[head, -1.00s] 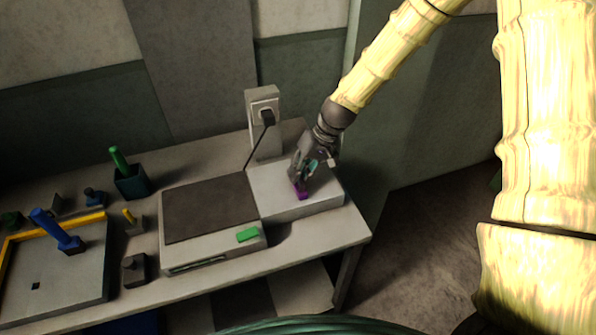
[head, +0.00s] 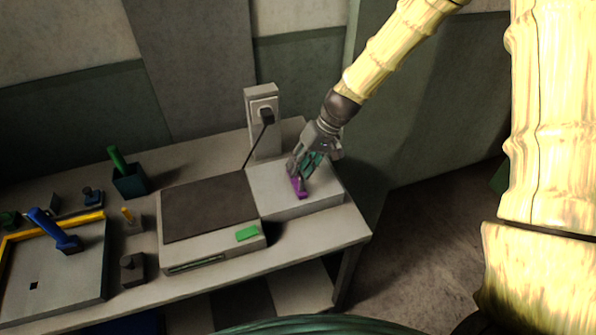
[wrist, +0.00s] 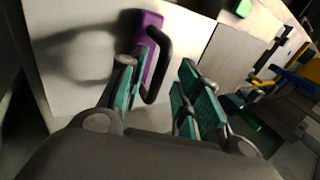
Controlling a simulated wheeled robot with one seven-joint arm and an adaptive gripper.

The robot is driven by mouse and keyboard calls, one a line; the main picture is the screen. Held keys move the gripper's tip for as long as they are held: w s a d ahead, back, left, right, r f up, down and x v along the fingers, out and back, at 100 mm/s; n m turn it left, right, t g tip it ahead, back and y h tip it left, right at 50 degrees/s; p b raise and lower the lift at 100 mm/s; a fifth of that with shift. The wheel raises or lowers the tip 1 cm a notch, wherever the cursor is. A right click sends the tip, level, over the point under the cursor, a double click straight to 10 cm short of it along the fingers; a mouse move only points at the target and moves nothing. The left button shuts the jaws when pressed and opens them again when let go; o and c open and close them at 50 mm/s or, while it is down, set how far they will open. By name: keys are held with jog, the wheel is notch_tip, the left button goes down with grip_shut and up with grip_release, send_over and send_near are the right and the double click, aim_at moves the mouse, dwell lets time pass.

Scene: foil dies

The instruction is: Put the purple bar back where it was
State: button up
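The purple bar (head: 299,187) lies on the white block at the right end of the table. In the wrist view the purple bar (wrist: 150,38) has a dark handle (wrist: 160,62) along one side. My gripper (head: 304,167) is just above the bar in the head view. In the wrist view my gripper (wrist: 158,70) is open, its teal-padded fingers well apart with the handle showing between them. The left finger covers part of the bar's near end. I cannot tell whether that finger touches it.
The white block (head: 322,198) adjoins a box with a dark top (head: 210,205) and a green tag (head: 248,233). A post with a plug and cord (head: 262,110) stands behind. A yellow-edged tray (head: 80,285), a blue-handled piece (head: 55,230) and a dark green cup (head: 131,181) are at the left.

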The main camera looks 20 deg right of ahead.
jog(key=b+v, duration=0.2)
jog(key=v, duration=0.8)
dwell(0.5)
